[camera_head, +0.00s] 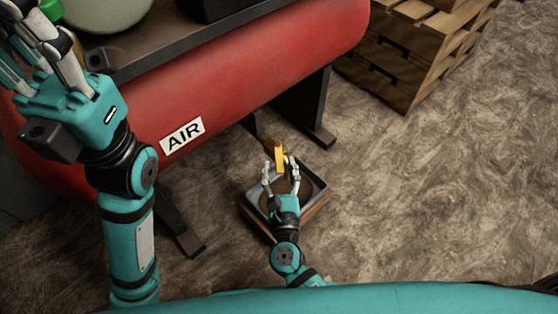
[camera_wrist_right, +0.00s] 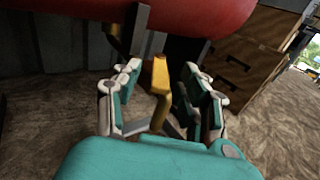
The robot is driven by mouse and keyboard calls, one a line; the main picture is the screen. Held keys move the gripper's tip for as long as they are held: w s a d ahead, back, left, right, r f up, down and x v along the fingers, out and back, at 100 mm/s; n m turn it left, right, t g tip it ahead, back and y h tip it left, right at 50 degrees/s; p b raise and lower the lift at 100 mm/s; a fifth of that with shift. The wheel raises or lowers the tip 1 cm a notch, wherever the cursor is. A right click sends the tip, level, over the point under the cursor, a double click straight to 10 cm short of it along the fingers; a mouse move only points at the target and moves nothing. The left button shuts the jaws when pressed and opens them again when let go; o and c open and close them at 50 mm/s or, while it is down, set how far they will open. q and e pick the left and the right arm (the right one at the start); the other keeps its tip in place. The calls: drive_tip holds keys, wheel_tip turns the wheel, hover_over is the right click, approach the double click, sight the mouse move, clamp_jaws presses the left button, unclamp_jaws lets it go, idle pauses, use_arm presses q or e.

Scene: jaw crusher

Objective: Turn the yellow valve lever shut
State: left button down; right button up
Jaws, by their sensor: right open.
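The yellow valve lever (camera_head: 279,158) is under the red air tank (camera_head: 250,75), above a metal tray (camera_head: 257,196). In the right wrist view the lever (camera_wrist_right: 160,78) stands between the fingers of my right gripper (camera_wrist_right: 161,85), with a gap on each side. My right gripper (camera_head: 280,170) is open around the lever in the head view. The lever's lower end is partly hidden by the hand in the wrist view. My left gripper (camera_head: 35,50) is raised at the upper left, in front of the tank's left end, away from the lever. Its fingertips run near the frame edge.
The tank's dark legs (camera_head: 307,108) stand close to the tray. Wooden pallets (camera_head: 415,50) are stacked at the upper right. The brown patterned floor (camera_head: 430,190) to the right of the tray is clear.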

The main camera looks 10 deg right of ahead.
drive_tip(key=s, duration=0.9)
drive_tip(key=shift+s, duration=0.2)
drive_tip(key=shift+a, duration=0.1)
